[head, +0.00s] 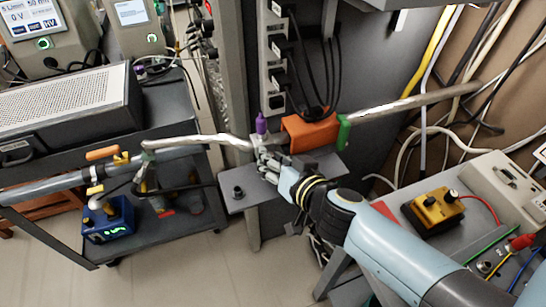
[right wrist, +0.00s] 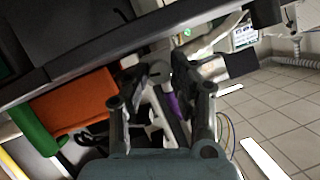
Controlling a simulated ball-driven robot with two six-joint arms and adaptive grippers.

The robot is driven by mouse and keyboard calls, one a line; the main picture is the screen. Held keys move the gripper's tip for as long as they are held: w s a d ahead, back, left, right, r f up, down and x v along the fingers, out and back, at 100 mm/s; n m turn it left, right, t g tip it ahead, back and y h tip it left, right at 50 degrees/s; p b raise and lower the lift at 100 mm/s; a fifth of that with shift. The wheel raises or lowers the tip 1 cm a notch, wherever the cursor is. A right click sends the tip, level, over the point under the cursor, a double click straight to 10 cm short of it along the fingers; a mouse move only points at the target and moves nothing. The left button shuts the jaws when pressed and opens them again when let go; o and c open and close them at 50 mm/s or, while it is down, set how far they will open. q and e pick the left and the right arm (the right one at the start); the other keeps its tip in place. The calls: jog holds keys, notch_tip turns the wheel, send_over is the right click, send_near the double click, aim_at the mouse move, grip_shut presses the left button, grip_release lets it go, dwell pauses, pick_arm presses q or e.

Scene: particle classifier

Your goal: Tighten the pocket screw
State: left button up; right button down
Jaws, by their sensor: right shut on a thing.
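A small purple knob (head: 261,124) stands upright on a pale metal fitting (head: 266,146) where the pipe meets the stand, in the head view. I cannot tell for sure which part is the pocket screw. My right gripper (head: 265,161) reaches in from the lower right and is shut on this fitting, just below the purple knob. In the right wrist view the right gripper (right wrist: 160,98) has its two fingers on either side of a grey piece, with the purple part (right wrist: 172,103) between them. The exact contact is partly hidden by the fingers. My left gripper is not in view.
An orange block (head: 310,132) with a green end (head: 343,132) sits beside the fitting along the pipe (head: 410,103). A grey bracket plate (head: 243,196) lies below. A yellow box (head: 436,208) and cables are at the right. A black cart (head: 180,110) stands at the left.

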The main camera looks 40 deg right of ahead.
jog(key=shift+d+f+m+y+b, duration=0.15)
jog(key=shift+m+y+b, duration=0.35)
jog(key=shift+m+b, duration=0.25)
jog(key=m+t+b, duration=0.1)
jog(key=b, duration=0.1)
jog(key=shift+m+y+b, duration=0.25)
jog(key=shift+y+b, duration=0.1)
jog(key=shift+y, duration=0.05)
jog(key=shift+m+b, duration=0.3)
jog(key=shift+b, duration=0.1)
jog(key=c, duration=1.1)
grip_release()
